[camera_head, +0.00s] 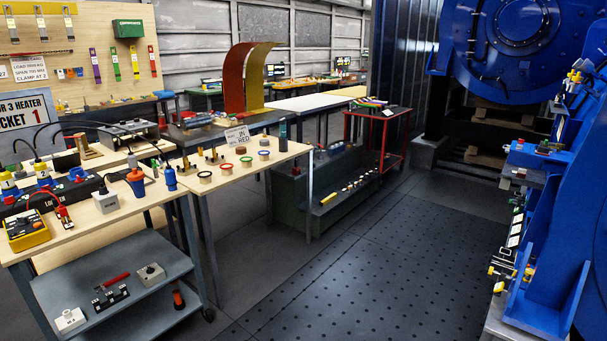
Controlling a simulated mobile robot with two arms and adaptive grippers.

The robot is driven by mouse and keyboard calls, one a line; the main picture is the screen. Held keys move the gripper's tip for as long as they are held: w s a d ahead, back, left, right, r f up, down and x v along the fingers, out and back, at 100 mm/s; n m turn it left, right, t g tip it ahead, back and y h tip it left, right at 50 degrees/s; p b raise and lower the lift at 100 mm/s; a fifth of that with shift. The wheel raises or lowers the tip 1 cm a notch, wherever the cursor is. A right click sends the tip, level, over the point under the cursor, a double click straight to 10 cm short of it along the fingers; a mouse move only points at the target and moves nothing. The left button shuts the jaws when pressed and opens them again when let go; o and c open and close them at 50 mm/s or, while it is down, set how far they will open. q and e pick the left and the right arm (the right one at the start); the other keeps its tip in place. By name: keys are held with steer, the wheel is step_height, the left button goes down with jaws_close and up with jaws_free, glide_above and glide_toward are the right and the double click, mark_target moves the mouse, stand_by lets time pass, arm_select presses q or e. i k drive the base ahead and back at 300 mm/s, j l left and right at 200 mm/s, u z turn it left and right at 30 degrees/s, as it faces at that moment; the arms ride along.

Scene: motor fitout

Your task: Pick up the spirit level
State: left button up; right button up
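I cannot pick out the spirit level with certainty. A small yellow bar (329,198) lies at the left end of a row of small parts on the low green cabinet (288,205); it is too small to tell whether it is a level. Neither of my grippers is in view.
A wooden-topped bench (222,178) with rings and a sign, and a trolley (130,297) with several devices, stand at left. A red cart (371,117) stands behind. Large blue motor housings (548,290) stand at right. The dark perforated floor (385,265) between is clear.

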mark_target(329, 199)
steer(key=i, duration=0.75)
steer(key=i+z, duration=0.1)
steer(key=i, duration=0.6)
steer(key=i+j, duration=0.15)
steer(key=i, duration=0.6)
steer(key=i+j+z, duration=0.1)
steer(key=i, duration=0.65)
steer(key=i+j, duration=0.15)
steer(key=i, duration=0.55)
steer(key=i+l+u, duration=0.1)
steer(key=u, duration=0.4)
steer(key=i+l+u, duration=0.1)
steer(key=u, duration=0.4)
steer(key=i+l+u, duration=0.2)
steer(key=l+u, duration=0.2)
steer(key=l, duration=0.55)
steer(key=l+u, duration=0.45)
steer(key=l, duration=0.55)
